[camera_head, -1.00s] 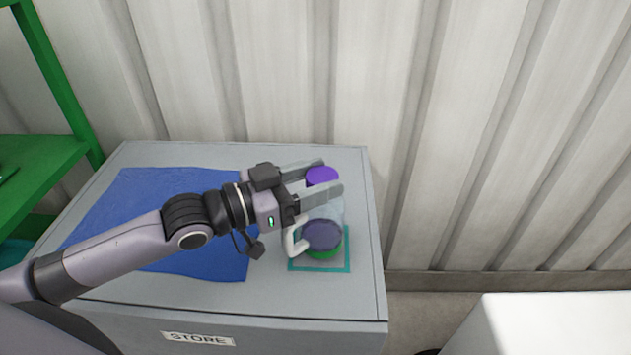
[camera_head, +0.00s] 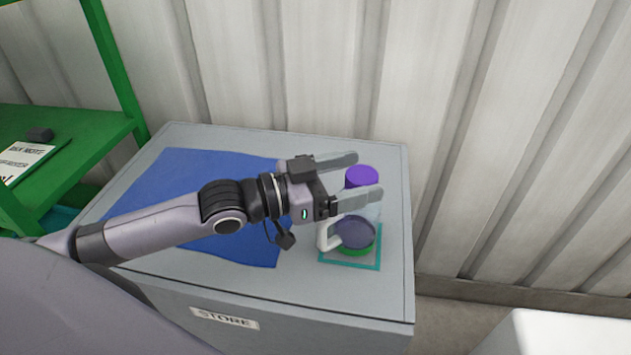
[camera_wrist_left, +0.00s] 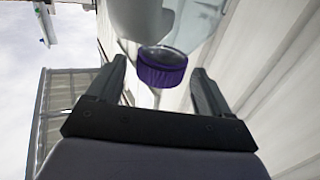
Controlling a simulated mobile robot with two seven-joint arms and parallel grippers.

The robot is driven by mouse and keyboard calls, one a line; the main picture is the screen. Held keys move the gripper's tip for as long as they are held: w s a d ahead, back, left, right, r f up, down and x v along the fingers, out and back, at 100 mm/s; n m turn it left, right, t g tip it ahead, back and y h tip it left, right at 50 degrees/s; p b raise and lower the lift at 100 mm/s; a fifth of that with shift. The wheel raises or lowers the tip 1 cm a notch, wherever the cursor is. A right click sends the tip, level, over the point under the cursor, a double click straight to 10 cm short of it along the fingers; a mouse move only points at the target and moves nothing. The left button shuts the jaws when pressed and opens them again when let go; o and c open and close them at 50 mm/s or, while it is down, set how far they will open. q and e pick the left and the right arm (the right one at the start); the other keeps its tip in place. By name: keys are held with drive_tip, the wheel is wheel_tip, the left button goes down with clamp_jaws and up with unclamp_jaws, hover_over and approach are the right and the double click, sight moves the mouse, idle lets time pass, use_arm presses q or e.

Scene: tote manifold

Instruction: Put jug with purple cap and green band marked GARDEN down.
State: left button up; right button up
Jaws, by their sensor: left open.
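The jug has a purple cap (camera_head: 361,176), a clear body, a white handle (camera_head: 324,236) and a green band (camera_head: 357,252) low down. It stands upright on the teal-outlined square (camera_head: 375,265) on the grey cabinet top. No lettering on the band is readable. My left gripper (camera_head: 364,176) is open at cap height, one finger on the far side and one on the near side. The near finger hides part of the jug. In the left wrist view the cap (camera_wrist_left: 162,68) shows between the spread fingers, apart from both. My right gripper is not in view.
A blue cloth (camera_head: 235,245) lies on the left of the cabinet (camera_head: 290,290), whose front label reads STORE. A green shelf unit (camera_head: 95,130) stands at the left. A corrugated wall (camera_head: 470,130) rises behind. A white block (camera_head: 570,335) is at the lower right.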

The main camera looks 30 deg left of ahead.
use_arm(q)
drive_tip(key=v, duration=1.1)
drive_tip(key=shift+s, duration=0.15)
drive_tip(key=shift+a+r, duration=0.1)
drive_tip(key=shift+a, duration=0.05)
idle(0.7)
